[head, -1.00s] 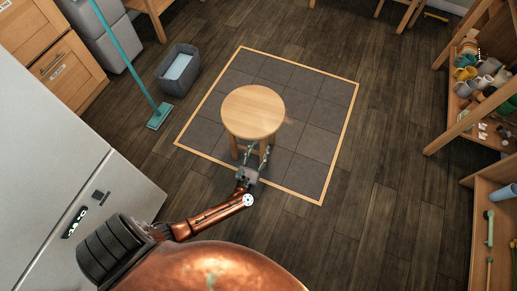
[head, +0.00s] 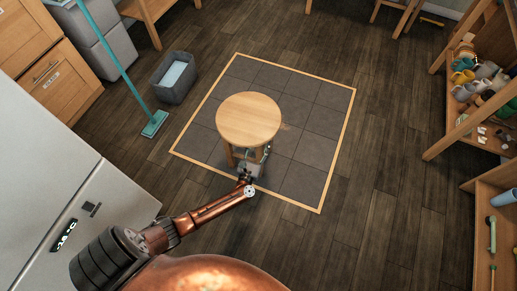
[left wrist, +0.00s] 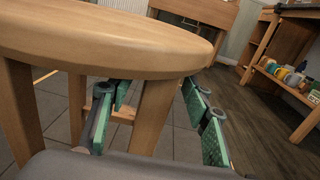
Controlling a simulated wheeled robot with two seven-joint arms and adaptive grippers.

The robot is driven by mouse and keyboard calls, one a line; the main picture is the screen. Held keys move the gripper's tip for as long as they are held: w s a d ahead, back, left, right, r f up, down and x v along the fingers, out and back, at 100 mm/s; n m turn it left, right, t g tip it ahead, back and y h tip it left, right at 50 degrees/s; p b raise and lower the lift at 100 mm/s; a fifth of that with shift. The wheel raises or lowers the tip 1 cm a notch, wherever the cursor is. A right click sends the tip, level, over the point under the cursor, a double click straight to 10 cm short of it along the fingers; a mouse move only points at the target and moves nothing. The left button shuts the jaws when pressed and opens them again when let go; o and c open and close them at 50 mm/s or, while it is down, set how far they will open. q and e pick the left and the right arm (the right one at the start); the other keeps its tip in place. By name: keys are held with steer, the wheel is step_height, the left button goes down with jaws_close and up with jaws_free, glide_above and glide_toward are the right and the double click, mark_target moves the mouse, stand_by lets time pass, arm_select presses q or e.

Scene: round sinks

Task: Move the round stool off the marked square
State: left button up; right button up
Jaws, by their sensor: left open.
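The round wooden stool (head: 248,118) stands upright inside the marked square (head: 320,150), a dark tiled patch with a light wooden border. My left gripper (head: 255,163) is at the stool's near side, low and partly hidden by the seat's edge. In the left wrist view the seat (left wrist: 110,40) fills the upper left. There my left gripper (left wrist: 157,95) is open, with green-padded fingers on both sides of a stool leg (left wrist: 152,118). The fingers look apart from the leg. My right gripper is not in view.
A grey bin (head: 174,78) and a teal mop (head: 154,124) stand left of the square. A white appliance (head: 60,180) is at the left. A wooden shelf (head: 440,145) with mugs is at the right. The floor (head: 385,150) between square and shelf is clear.

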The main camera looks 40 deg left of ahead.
arm_select(q)
steer(key=shift+w+a, duration=0.1)
steer(key=shift+w, duration=0.15)
steer(key=shift+c, duration=0.5)
jaws_close()
stand_by(0.4)
